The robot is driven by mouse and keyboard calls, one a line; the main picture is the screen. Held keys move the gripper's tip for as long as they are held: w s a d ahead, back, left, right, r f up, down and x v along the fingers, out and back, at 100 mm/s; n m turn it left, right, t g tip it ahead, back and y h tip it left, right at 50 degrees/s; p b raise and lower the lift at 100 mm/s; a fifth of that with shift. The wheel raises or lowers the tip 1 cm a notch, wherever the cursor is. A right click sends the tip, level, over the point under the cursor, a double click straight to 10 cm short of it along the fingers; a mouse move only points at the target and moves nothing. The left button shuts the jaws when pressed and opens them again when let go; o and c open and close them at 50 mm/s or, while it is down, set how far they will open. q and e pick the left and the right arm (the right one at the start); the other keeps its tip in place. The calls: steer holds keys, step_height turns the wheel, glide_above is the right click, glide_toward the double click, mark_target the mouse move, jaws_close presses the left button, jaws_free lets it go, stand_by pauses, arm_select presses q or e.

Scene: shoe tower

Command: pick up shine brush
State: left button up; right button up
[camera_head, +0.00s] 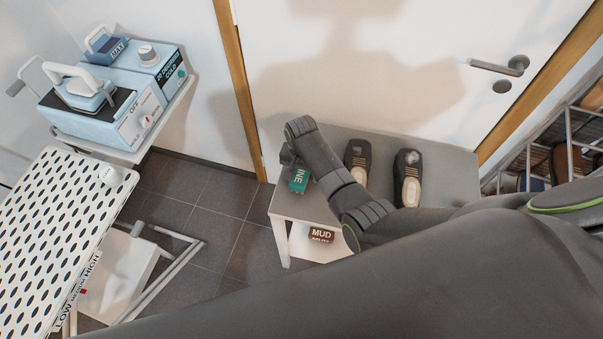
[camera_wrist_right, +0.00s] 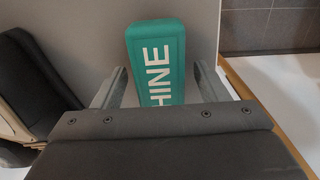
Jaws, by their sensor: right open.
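The shine brush (camera_head: 299,181) is a green block with white lettering on the grey top of a small white bench (camera_head: 395,142), near its left end. In the right wrist view the brush (camera_wrist_right: 157,42) shows "HINE", with its near end hidden behind my gripper body. My right gripper (camera_head: 291,162) is above the brush. In the wrist view its open fingers (camera_wrist_right: 160,72) stand one on each side of the brush, with a gap on both sides. Whether they reach down to its level is unclear. My left gripper is not in view.
Two dark shoes (camera_head: 357,157) (camera_head: 407,177) stand on the bench right of the brush. A brown "MUD" block (camera_head: 321,235) is on the lower shelf. A perforated white board (camera_head: 55,235) is at left, blue appliances (camera_head: 110,110) behind it. A shoe rack (camera_head: 560,150) is at right.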

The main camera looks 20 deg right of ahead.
steer(key=shift+f, duration=0.15)
steer(key=c, duration=1.2)
steer(key=shift+r, duration=5.05)
